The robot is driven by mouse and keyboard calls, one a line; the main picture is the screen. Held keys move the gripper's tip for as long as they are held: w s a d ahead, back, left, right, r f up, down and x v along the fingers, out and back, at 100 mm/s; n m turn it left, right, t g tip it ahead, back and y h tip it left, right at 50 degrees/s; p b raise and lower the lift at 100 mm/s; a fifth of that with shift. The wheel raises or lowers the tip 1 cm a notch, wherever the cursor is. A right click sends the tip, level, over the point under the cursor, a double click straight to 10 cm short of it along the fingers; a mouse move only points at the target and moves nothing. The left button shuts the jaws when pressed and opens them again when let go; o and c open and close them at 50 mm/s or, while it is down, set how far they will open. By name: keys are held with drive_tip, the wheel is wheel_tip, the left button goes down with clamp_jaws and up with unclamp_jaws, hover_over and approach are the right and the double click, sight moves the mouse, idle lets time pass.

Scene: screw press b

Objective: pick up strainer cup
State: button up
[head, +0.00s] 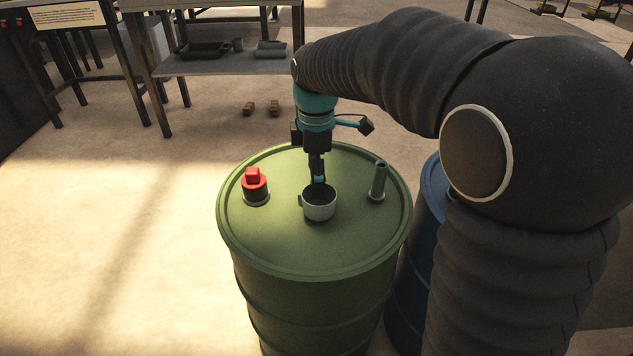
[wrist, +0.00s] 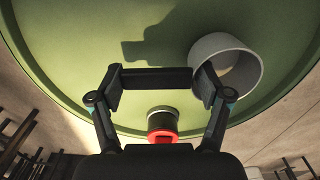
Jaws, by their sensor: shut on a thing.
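The strainer cup (head: 319,208) is a pale grey round cup with a dark inside, at the middle of the green drum's lid. It also shows at the right in the wrist view (wrist: 243,76), open side visible. My gripper (head: 319,181) reaches down to the cup's far rim. In the wrist view my gripper (wrist: 156,84) has its fingers apart with a dark bar spanning between them, and the right finger overlaps the cup's edge. It is shut on the cup; the exact contact is hard to see. I cannot tell whether the cup touches the lid.
The green drum (head: 290,250) has a raised rim. A red-topped black fitting (head: 255,187) stands left of the cup and a grey upright tube (head: 379,181) stands right. A blue drum (head: 408,285) is close behind at right. A shelf table (head: 225,65) stands farther back.

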drive_tip(key=shift+r, duration=0.45)
drive_tip(key=r, duration=0.2)
drive_tip(key=d+r, duration=0.1)
drive_tip(key=shift+r, duration=0.4)
drive_tip(key=d+r, duration=0.2)
drive_tip(key=d, duration=0.1)
drive_tip(key=s+d+r, duration=0.1)
drive_tip(key=d+r, duration=0.1)
drive_tip(key=d, duration=0.2)
drive_tip(key=d+r, duration=0.2)
drive_tip(key=d, duration=0.1)
drive_tip(key=shift+s+d+r+p, duration=0.15)
drive_tip(key=shift+s+d+p, duration=0.15)
drive_tip(key=shift+s+p, duration=0.05)
drive_tip(key=shift+o, duration=1.4)
drive_tip(key=c, duration=0.4)
